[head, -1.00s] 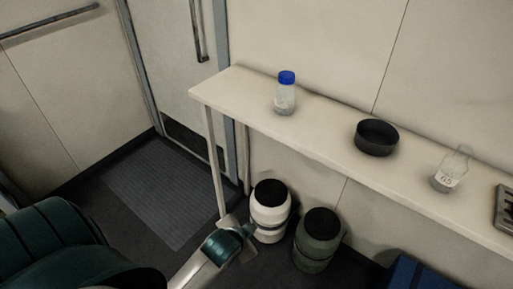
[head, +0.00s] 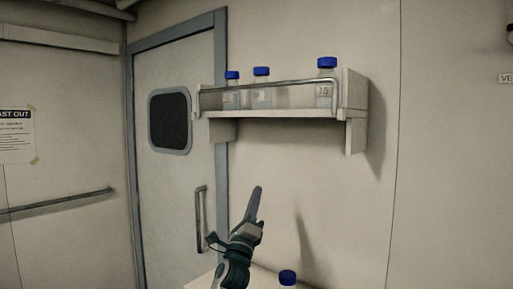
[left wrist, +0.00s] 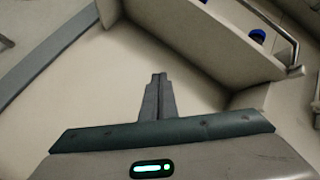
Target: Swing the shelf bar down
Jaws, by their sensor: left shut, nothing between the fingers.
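The shelf bar (head: 270,84) is a thin metal rail across the front of the wall shelf (head: 270,114), in front of blue-capped bottles. It is raised above the shelf board, and its right end bends down near the right side panel. My left gripper (head: 257,190) points up below the shelf, apart from the bar, its fingers together and empty. In the left wrist view the shut fingers (left wrist: 158,78) point at the wall and the shelf underside, with the bar (left wrist: 268,22) at upper right. My right gripper is in no view.
Three bottles stand on the shelf, the rightmost (head: 326,82) labelled. A door (head: 175,170) with a dark window and handle is at left. A blue-capped bottle (head: 287,278) shows at the bottom, by the counter (head: 200,282). The wall below the shelf is clear.

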